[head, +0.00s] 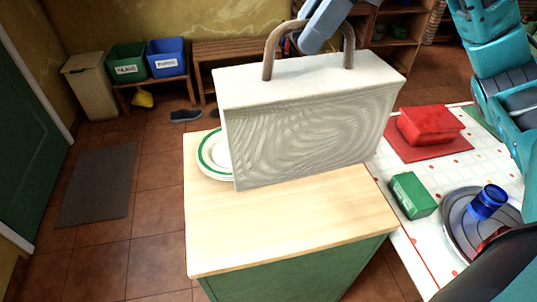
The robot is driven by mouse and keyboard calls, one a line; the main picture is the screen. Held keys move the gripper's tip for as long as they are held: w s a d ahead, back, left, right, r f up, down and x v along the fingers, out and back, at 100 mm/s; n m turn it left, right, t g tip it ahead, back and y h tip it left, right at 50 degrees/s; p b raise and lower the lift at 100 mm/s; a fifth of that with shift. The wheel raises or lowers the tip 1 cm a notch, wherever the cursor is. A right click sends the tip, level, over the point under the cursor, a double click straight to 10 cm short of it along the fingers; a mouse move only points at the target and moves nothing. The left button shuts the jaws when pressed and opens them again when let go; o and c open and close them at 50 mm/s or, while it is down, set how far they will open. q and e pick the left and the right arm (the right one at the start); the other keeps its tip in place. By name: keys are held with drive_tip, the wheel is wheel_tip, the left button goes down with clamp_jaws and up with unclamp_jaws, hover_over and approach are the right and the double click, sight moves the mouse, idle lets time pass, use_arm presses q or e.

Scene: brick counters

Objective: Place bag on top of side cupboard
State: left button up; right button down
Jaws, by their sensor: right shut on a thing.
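A whitish fabric bag (310,120) with brown loop handles is upright over the side cupboard, which has a pale wooden top (285,235) and a green body. My right gripper (310,42) is shut on the bag's handle at the top of the picture. The bag's lower edge is over the back part of the wooden top; I cannot tell whether it touches. My left gripper is not in view.
White plates with a green rim (212,155) stand on the cupboard top, partly hidden behind the bag. The front of the top is clear. At right, a table with a patterned white cloth (395,232) holds a red item (430,125), a green box (412,195) and a blue cup (488,202).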

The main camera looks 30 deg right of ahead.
sight(302, 121)
drive_tip(key=shift+w+d+r, duration=0.1)
drive_tip(key=shift+w+r, duration=0.05)
drive_tip(key=shift+r, duration=0.1)
drive_tip(key=shift+w+f+m, duration=0.1)
drive_tip(key=shift+f+m, duration=0.05)
drive_tip(key=shift+m, duration=0.15)
wheel_tip(302, 121, down, 15)
drive_tip(key=b, duration=0.2)
drive_tip(key=shift+f+b, duration=0.1)
drive_tip(key=shift+b, duration=0.25)
drive_tip(key=shift+f, duration=2)
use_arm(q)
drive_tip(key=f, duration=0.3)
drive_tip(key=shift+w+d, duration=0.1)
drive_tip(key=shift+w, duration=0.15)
use_arm(e)
drive_tip(key=shift+f, duration=0.15)
drive_tip(key=shift+f+b, duration=0.15)
drive_tip(key=shift+b, duration=0.2)
drive_tip(key=c, duration=1.1)
unclamp_jaws()
drive_tip(key=shift+o, duration=0.2)
